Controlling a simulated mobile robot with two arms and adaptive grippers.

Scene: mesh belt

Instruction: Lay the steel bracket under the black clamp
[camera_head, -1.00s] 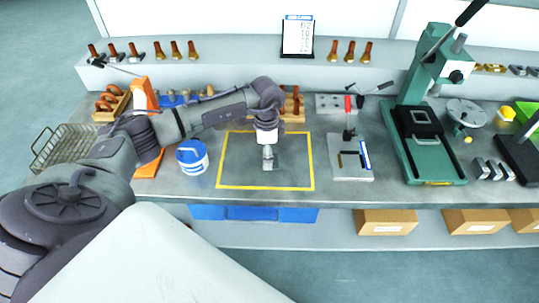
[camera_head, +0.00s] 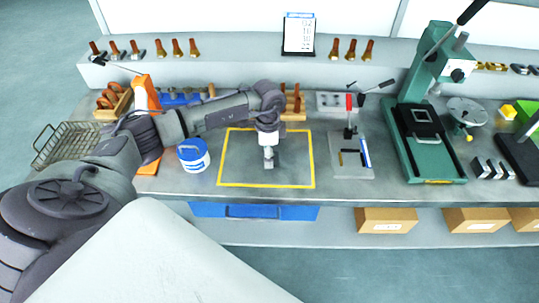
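My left gripper (camera_head: 268,158) points down over the yellow-outlined area (camera_head: 236,183) of the bench. Its fingers are small and grey, and I cannot tell whether they are open or shut. A grey piece at the fingertips could be the steel bracket, but it blends with the gripper. My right gripper is not in view.
A blue-and-white tub (camera_head: 193,156) stands just left of the outlined area. A green press (camera_head: 430,150) stands right of the clamp plate. A wire basket (camera_head: 67,143) sits at the far left.

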